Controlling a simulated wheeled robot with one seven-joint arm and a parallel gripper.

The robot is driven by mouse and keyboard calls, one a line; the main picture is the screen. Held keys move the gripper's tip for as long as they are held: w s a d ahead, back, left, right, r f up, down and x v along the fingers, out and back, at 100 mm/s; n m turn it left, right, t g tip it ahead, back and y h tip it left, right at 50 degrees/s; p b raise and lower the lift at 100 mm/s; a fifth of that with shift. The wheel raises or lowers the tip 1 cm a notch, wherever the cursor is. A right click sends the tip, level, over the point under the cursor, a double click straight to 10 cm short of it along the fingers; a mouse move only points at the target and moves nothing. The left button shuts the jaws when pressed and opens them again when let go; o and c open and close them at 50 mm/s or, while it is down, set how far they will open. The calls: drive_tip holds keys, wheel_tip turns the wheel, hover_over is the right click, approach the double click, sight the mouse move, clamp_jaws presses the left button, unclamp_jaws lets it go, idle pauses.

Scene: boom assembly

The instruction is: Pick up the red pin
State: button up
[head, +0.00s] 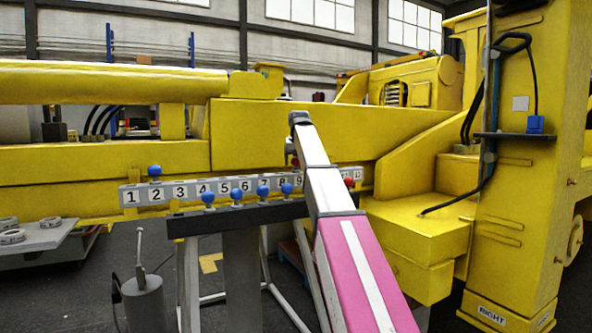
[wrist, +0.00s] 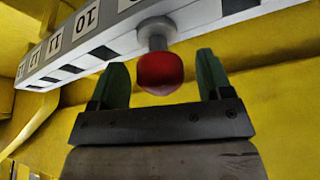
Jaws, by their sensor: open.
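In the wrist view a red pin (wrist: 160,72) with a round head and grey stem sticks out of a numbered grey rail (wrist: 112,37). My gripper (wrist: 161,60) is open, with its two dark green fingers on either side of the red head. Gaps show on both sides, so the fingers look apart from it. In the head view a bit of red (head: 295,161) shows beside my arm near the number 9. Another red pin (head: 349,182) is near the right end of the rail (head: 190,189). My gripper is mostly hidden by my arm there.
Several blue pins, such as one near the rail's left part (head: 208,198), stand along a dark bench (head: 235,215). A yellow boom (head: 330,135) runs behind the rail. A yellow column (head: 520,180) stands at the right, and a grey table (head: 45,236) at the left.

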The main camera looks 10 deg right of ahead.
drive_tip(key=shift+x, duration=0.9)
drive_tip(key=c, duration=1.1)
drive_tip(key=shift+r, duration=0.1)
drive_tip(key=shift+c, duration=0.2)
drive_tip(key=shift+w+r, duration=0.1)
